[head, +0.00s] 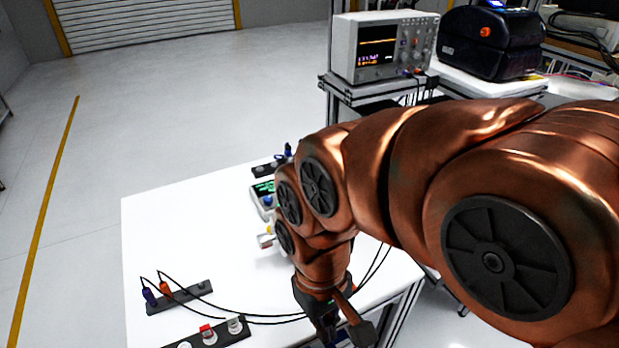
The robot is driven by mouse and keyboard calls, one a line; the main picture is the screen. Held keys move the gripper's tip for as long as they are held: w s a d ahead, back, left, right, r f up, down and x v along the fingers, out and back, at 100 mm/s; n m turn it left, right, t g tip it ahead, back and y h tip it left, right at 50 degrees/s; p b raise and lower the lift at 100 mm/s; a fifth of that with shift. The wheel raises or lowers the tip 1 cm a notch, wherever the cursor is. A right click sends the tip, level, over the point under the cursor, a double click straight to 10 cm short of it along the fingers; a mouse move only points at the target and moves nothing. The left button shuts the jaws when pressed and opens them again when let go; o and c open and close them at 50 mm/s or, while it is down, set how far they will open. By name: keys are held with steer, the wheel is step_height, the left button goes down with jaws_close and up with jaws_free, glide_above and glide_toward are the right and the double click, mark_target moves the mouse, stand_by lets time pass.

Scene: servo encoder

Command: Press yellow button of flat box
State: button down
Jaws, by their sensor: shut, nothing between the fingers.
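A small pale box (266,241) with a yellow spot on top (270,229) stands on the white table, left of my wrist. My arm hides its right part, so I cannot tell its full shape or whether the spot is the yellow button. My gripper (343,328) is at the bottom of the head view, below and to the right of this box, pointing down near the table's front right edge. It is shut and empty. The fingertips are partly cut off by the frame.
A device with a green screen (264,190) stands behind the box. A dark strip with red and white buttons (237,337) lies in front. Black cables run from a plug strip (180,297) to the right. The white table (160,225) is clear at left.

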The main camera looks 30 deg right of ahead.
steer(key=shift+w, duration=0.1)
steer(key=w+d+r+n+t+y, duration=0.15)
steer(key=w+n, duration=0.25)
steer(key=w, duration=0.4)
steer(key=w+r+n+t+y+b, duration=0.15)
steer(key=w+n, duration=0.25)
steer(key=w, duration=0.5)
steer(key=w+d+r+n+t+y, duration=0.1)
steer(key=w+r+n+y, duration=0.15)
steer(key=w, duration=0.55)
steer(key=w+d+n+t, duration=0.1)
steer(key=w+d+n, duration=0.1)
steer(key=w+d, duration=0.2)
steer(key=w+d+f+n+t, duration=0.1)
steer(key=w+d, duration=0.3)
steer(key=d, duration=0.6)
steer(key=w+d+n+t, duration=0.2)
steer(key=w+d+t, duration=0.1)
steer(key=d, duration=0.5)
steer(key=shift+w+f+n, duration=0.3)
steer(key=shift+w+n, duration=0.05)
steer(key=shift+w, duration=0.15)
steer(key=shift+d, duration=0.1)
step_height(320, 180, down, 7)
steer(key=f+b, duration=0.1)
steer(key=b, duration=0.1)
steer(key=shift+f+b, duration=0.3)
steer(key=shift+f, duration=0.1)
